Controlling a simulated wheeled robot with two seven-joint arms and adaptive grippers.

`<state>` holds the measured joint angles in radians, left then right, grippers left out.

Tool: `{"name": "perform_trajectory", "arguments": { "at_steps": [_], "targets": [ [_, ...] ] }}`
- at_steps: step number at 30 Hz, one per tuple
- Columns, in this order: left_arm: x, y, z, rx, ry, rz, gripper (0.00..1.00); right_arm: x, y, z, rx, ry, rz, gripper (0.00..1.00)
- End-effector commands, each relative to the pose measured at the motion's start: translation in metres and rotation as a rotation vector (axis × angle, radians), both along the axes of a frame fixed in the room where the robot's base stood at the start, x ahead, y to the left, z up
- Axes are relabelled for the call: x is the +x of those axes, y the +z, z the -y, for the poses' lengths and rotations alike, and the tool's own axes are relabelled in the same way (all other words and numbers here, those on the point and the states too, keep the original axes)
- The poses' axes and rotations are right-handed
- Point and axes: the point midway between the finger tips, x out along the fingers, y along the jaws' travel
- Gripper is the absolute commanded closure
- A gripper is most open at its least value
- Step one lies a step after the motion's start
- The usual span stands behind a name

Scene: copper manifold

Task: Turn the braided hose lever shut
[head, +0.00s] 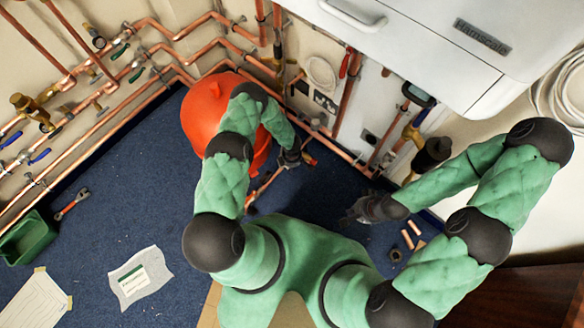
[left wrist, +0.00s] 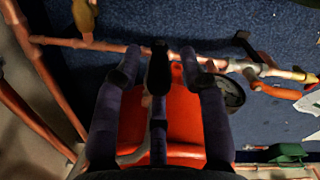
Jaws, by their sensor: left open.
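My left gripper (head: 292,157) is open beside the orange-red vessel (head: 203,115), low over the blue floor. In the left wrist view its dark fingers (left wrist: 160,68) are spread over the red vessel (left wrist: 130,120) and a copper pipe, with nothing clearly held. A small valve with an orange lever (left wrist: 280,92) lies right of the fingers, apart from them. I cannot tell whether it is the braided hose lever. A grey curved hose (left wrist: 133,156) runs beneath the fingers, its braid unclear. My right gripper (head: 368,208) is low near the right wall; its jaw opening is unclear.
Copper pipes (head: 150,50) with blue and green levers line the left wall. A white boiler (head: 420,45) overhangs the upper right. Short copper pieces (head: 407,240) lie on the floor at right. Papers (head: 140,277) and a green tray (head: 27,238) lie at left.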

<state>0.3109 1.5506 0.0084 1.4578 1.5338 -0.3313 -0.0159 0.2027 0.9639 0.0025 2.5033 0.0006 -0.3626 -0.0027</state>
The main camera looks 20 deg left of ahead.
Motion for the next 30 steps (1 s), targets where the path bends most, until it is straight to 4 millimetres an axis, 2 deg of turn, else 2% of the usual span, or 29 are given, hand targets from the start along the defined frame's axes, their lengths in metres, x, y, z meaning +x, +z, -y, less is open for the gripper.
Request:
{"name": "perform_trajectory", "arguments": {
  "at_steps": [4,14,15,19,20,30],
  "targets": [
    [0.0001,-0.0134,-0.0002,0.0,0.0,0.0,0.58,0.0,-0.0068,0.0,0.0,0.0,0.0,1.0],
    [0.0007,-0.0154,-0.0004,0.0,0.0,0.001,0.58,0.0001,-0.007,0.0001,0.0,0.0,0.0,1.0],
    [0.0006,-0.0153,-0.0005,0.0,0.0,0.001,0.61,0.0001,-0.007,0.0001,0.0,0.0,0.0,1.0],
    [0.0006,-0.0153,-0.0004,0.0,0.0,0.001,0.98,0.0001,-0.007,0.0001,0.0,0.0,0.0,1.0],
    [0.0005,-0.0154,-0.0004,0.0,0.0,0.0,1.0,0.0001,-0.007,0.0001,0.0,0.0,0.0,1.0],
    [0.0029,-0.0157,-0.0016,0.012,0.001,-0.009,1.0,0.0,-0.0071,0.0,0.0,0.0,0.0,1.0]
  ]
}}
